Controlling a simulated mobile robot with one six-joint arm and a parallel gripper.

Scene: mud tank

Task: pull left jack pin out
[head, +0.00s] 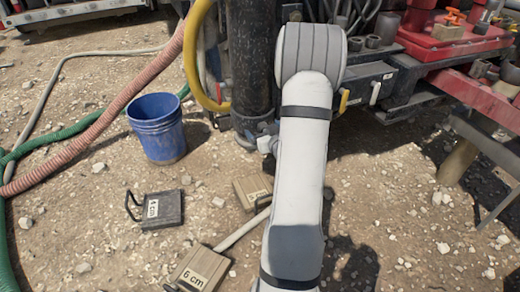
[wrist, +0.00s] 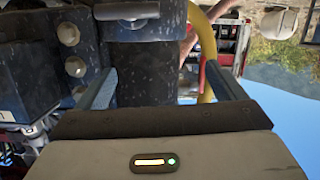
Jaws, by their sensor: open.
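My gripper (wrist: 160,70) is open in the wrist view, with its two blue-grey fingers spread apart and nothing seen held between them. A dark, speckled metal column (wrist: 146,75) fills much of the gap, beyond or between the fingers; I cannot tell how close it is. A rounded dark grey part (wrist: 126,11) crosses in front of it at the top. In the head view the black jack leg (head: 250,60) stands upright left of my arm. I cannot pick out the left jack pin for certain; my arm hides part of that area.
A blue bucket (head: 158,130) stands left of the leg. Blocks, including a dark one (head: 161,209) and one marked 6 cm (head: 200,270), lie on the gravel. A yellow hose (head: 190,60) bends beside the leg. Red machinery (head: 450,40) is at the right.

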